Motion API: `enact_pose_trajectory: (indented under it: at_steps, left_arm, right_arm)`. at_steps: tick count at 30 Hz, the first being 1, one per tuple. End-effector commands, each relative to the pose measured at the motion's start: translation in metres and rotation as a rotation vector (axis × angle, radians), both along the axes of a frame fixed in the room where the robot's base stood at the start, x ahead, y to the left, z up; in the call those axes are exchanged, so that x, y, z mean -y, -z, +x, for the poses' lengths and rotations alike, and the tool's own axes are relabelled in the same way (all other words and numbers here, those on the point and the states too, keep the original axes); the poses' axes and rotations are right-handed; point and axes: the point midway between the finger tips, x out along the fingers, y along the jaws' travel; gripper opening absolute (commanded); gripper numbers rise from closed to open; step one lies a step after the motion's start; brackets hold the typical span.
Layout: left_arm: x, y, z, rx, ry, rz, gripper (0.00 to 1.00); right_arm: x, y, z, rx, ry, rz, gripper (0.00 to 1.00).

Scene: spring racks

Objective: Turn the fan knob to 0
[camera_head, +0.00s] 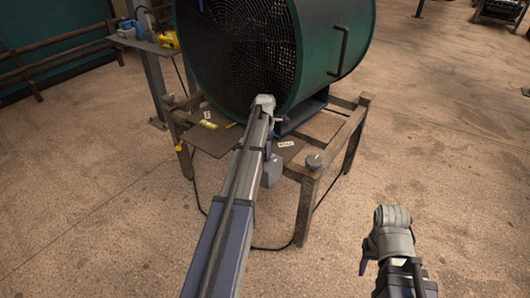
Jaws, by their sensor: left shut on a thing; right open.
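A large green drum fan (325,50) with a black mesh front stands on a wooden frame table. My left arm reaches from the bottom up to the table's front edge. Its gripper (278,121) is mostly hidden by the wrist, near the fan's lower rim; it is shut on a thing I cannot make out. A grey box (270,173) hangs below the table edge, partly behind my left arm. No fan knob or dial marking can be made out. My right gripper (367,266), mostly hidden by its wrist, is open at lower right, clear of the table.
A dark round piece (315,162) sits on the table's near corner. A yellow label (208,125) and a white label (286,144) lie on the boards. A black cable (270,248) loops on the floor. A side bench (150,44) stands at back left. The right-hand floor is open.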

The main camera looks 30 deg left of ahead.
Motion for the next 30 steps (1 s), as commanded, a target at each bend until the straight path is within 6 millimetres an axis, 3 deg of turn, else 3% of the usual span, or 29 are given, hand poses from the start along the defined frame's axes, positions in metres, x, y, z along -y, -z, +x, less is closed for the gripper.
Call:
enact_pose_trajectory:
  at_steps: [10,28,29,30]
  left_arm:
    - [-0.0001,0.0,-0.0002,0.0,-0.141,0.0,0.0]
    - [-0.0001,0.0,-0.0002,0.0,-0.17,0.0,0.0]
    - [-0.0001,0.0,-0.0002,0.0,-0.17,0.0,0.5]
    - [-0.0001,0.0,-0.0002,0.0,-0.17,0.0,0.54]
  right_arm:
    - [0.0,0.0,0.0,0.0,0.0,0.0,0.5]
    - [0.0,0.0,0.0,0.0,0.0,0.0,0.5]
    - [0.0,0.0,0.0,0.0,0.0,0.0,0.5]
    - [0.0,0.0,0.0,0.0,0.0,0.0,0.5]
